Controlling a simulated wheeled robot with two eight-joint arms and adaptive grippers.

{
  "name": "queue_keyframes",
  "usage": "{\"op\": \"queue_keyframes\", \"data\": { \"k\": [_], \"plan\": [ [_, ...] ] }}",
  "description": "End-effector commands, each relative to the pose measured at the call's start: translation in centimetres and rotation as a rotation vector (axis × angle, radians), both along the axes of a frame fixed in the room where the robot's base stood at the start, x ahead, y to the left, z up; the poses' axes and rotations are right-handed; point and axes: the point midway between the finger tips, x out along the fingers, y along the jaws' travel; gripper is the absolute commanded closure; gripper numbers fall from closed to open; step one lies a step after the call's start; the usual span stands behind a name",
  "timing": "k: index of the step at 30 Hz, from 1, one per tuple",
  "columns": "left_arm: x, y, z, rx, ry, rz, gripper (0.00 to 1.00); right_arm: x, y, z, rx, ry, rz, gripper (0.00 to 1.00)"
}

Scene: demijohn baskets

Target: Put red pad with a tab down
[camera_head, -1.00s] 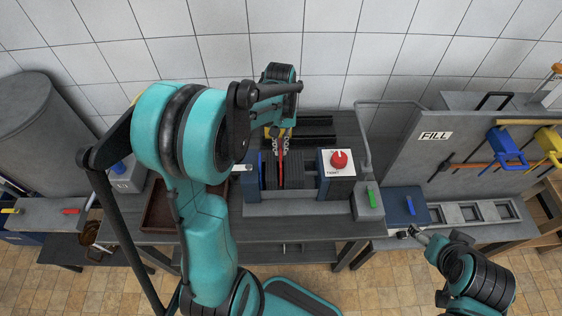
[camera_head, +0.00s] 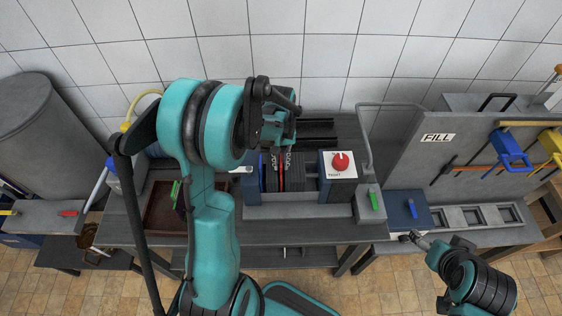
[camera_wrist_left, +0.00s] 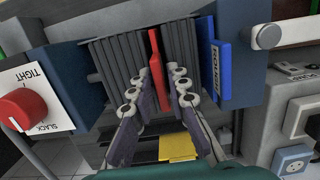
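The red pad with a tab (camera_head: 281,178) stands upright among dark grey plates (camera_head: 298,175) in a press on the bench. In the left wrist view the red pad (camera_wrist_left: 157,65) shows between the fingers of my left gripper (camera_wrist_left: 158,80), with a gap on each side. The left gripper is open around it; in the head view my arm partly covers it. A blue pad (camera_wrist_left: 220,65) stands at one end of the plates. My right gripper (camera_head: 411,237) is low at the right, away from the press; its finger gap is too small to judge.
A control box with a red knob (camera_head: 340,161) stands right of the plates. A brown tray (camera_head: 160,212) lies to the left. A FILL panel (camera_head: 436,137) with blue and yellow tools is at the right. A thin grey pipe (camera_head: 366,135) rises behind the box.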

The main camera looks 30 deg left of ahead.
Motion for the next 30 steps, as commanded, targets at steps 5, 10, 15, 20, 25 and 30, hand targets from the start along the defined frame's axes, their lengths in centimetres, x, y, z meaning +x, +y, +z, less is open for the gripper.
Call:
{"op": "queue_keyframes", "data": {
  "k": [5,10,15,20,25,30],
  "plan": [
    [0.0,0.0,0.1,0.000,0.000,0.000,0.72,0.0,0.0,0.1,0.000,0.000,0.000,0.25],
    [0.0,0.0,0.2,0.000,0.000,0.000,0.72,0.0,0.0,0.2,0.000,0.000,0.000,0.25],
    [0.2,0.1,2.1,0.000,0.000,0.000,0.72,0.0,0.0,0.8,0.000,0.000,0.000,0.25],
    [0.5,0.3,5.7,0.000,0.000,0.000,0.72,0.0,0.0,1.6,0.000,0.000,0.000,0.25],
    [0.9,0.6,9.3,0.000,0.000,0.000,0.72,0.0,0.0,2.3,0.000,0.000,0.000,0.25],
    [1.2,0.7,11.5,0.000,0.000,0.000,0.72,0.0,0.0,2.6,0.000,0.000,0.000,0.25]
  ]
}}
